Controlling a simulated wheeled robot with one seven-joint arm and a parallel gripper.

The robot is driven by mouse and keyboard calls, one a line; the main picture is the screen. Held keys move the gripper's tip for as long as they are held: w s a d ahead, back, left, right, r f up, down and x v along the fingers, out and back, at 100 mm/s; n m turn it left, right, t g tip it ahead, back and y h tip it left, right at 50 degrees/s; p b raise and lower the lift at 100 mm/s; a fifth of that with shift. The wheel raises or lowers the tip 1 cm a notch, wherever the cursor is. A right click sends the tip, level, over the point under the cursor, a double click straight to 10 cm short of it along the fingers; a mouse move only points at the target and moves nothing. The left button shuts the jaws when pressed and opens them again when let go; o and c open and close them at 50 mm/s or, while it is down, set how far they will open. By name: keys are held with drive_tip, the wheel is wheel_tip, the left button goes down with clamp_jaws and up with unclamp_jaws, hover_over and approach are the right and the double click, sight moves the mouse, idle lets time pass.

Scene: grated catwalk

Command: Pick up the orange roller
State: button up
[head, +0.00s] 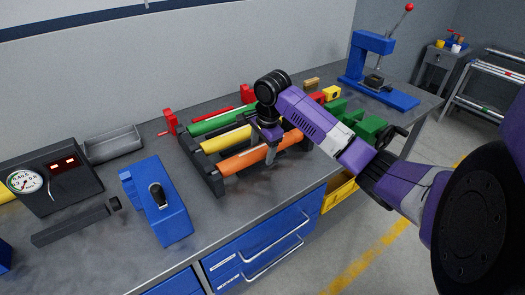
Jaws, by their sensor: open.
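The orange roller (243,160) lies in the front position of a dark rack (213,180) on the grey workbench. A yellow roller (226,139) and a green roller (215,122) lie behind it in the same rack. My gripper (271,155) points down over the right part of the orange roller and is open. Its fingers and wrist hide part of the roller and of the rack's right side. I cannot tell whether the fingers touch the roller.
A blue block fixture (160,205) and a gauge box (48,183) stand to the left. A green vise (365,127) and a blue press (372,65) stand to the right. A red clamp (171,121) stands behind the rack. Blue drawers (262,250) are below the bench edge.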

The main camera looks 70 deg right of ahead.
sight(262, 146)
drive_tip(key=shift+f, duration=0.1)
clamp_jaws()
drive_tip(key=shift+r, duration=0.2)
idle(0.4)
wheel_tip(262, 146, up, 20)
drive_tip(key=p, duration=0.2)
drive_tip(key=shift+f, duration=0.15)
